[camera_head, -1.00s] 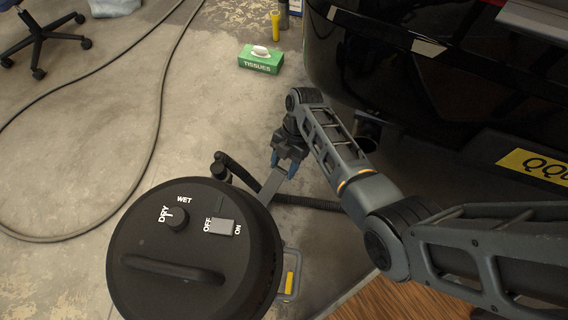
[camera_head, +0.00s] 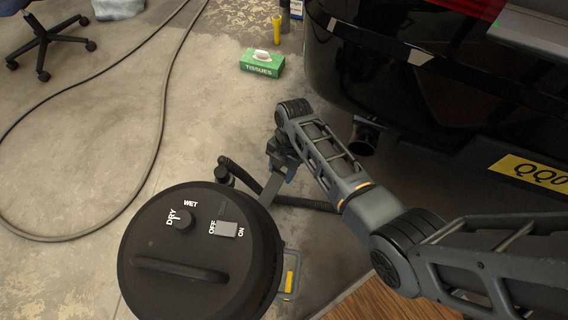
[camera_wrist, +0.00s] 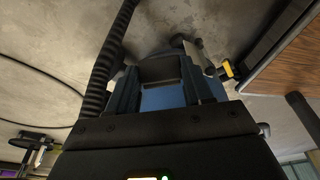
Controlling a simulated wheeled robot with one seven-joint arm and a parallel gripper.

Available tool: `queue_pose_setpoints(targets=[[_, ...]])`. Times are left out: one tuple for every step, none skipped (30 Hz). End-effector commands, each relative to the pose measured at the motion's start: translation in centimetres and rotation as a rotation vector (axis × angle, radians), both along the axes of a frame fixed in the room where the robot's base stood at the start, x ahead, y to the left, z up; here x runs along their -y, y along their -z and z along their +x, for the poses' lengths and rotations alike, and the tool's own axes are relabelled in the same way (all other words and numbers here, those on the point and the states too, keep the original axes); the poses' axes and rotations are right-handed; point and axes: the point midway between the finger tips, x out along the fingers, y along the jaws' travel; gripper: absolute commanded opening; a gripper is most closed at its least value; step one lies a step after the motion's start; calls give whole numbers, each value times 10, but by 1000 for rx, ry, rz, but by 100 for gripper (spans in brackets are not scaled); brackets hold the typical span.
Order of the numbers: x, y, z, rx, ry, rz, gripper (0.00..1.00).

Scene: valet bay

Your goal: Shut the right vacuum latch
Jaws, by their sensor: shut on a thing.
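The vacuum (camera_head: 200,245) stands on the floor at the lower middle of the head view, with a round black lid, a dial and a switch. A flat grey latch (camera_head: 270,189) sticks up and outward from the lid's upper right side. My gripper (camera_head: 281,174) is shut on the outer end of this latch. In the wrist view, my gripper (camera_wrist: 164,92) has a dark block (camera_wrist: 160,70) between its fingers, probably part of the latch. A blue surface behind it is probably the vacuum's body. The fingers hide much of the latch's end.
A black ribbed hose (camera_head: 305,203) runs behind the vacuum and below my gripper. A black car (camera_head: 400,90) with an exhaust pipe (camera_head: 362,138) stands close on the right. A green tissue box (camera_head: 262,65) lies on the floor. A grey cable loops over open floor at left.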

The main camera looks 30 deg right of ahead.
Motion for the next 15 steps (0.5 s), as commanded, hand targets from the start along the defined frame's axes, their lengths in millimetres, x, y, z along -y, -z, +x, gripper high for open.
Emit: queue_pose_setpoints(targets=[[-4,-13,-3,11,-6,-37,0],[-6,-16,-4,18,-6,-60,0],[-10,-19,-5,32,-7,-92,0],[-12,-22,-6,39,-7,-118,0],[-15,-24,-6,49,-7,-142,0],[-18,-27,-8,60,-8,-174,0],[-21,-29,-9,68,-8,-199,0],[-23,-31,-9,77,-8,-224,0],[-27,-34,-10,89,-8,-256,0],[-30,-35,-11,97,-7,-279,0],[-32,-37,-12,106,-7,-302,0],[-36,-38,-13,115,-6,-332,0],[-38,-39,-14,123,-8,-354,0],[-41,-40,-15,130,-8,-375,0],[-44,-42,-16,140,-6,-402,0]])
